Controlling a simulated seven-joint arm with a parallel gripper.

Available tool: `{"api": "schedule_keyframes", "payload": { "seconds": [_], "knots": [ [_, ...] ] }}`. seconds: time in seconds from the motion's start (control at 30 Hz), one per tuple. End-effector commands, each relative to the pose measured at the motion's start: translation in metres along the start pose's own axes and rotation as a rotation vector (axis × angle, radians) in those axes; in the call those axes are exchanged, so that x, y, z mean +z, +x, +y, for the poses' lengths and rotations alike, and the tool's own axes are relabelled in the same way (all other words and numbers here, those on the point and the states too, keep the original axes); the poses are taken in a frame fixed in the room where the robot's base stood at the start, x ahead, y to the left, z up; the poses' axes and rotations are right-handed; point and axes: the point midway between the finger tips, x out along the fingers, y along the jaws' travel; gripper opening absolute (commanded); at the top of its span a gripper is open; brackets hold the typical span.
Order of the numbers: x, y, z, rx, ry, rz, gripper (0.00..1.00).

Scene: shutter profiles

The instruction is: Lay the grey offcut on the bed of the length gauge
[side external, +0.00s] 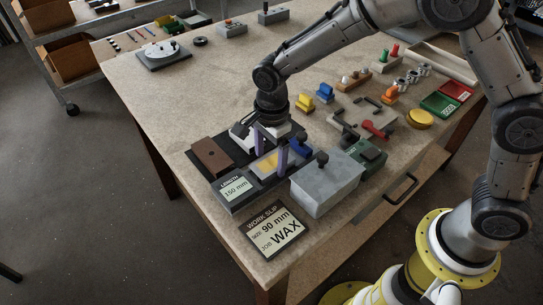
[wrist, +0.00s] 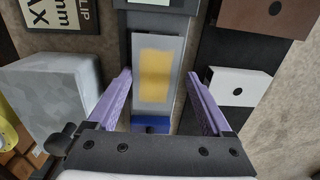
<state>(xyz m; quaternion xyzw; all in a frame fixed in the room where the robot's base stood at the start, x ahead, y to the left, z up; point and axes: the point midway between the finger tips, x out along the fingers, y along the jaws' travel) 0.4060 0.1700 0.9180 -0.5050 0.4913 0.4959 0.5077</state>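The length gauge (side external: 226,202) stands near the table's front left corner; its display (side external: 237,188) reads 150 mm. On it lies a light grey plate with a yellow middle (wrist: 155,72), with a blue part (wrist: 150,125) at one end. I cannot tell whether this grey piece is the offcut or the gauge's own bed, and I pick out no other sure offcut. My gripper (side external: 271,163) points down over the gauge. Its purple fingers are open, one each side of the plate, with a visible gap to both sides in the wrist view.
A grey box with a black knob (side external: 325,187) stands close beside the gauge. A brown block (side external: 212,157) and a white block (wrist: 240,86) lie on its other side. The work slip (side external: 275,231) reads 90 mm, WAX. Fixtures and small coloured parts fill the table's right side.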

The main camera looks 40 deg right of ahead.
Motion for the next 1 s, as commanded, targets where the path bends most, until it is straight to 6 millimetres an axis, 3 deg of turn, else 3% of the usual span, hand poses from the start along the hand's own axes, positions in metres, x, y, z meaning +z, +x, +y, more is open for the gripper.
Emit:
{"api": "schedule_keyframes", "payload": {
  "seconds": [0.03,0.37,0.8,1.0],
  "knots": [
    [-0.001,0.014,0.011,0.038,0.004,0.009,0.96],
    [0.001,0.004,0.012,0.039,0.004,0.008,0.96],
    [0.001,-0.087,0.005,0.025,0.002,0.005,0.96],
    [0.001,-0.114,0.004,0.025,0.002,0.006,0.96]
  ]
}}
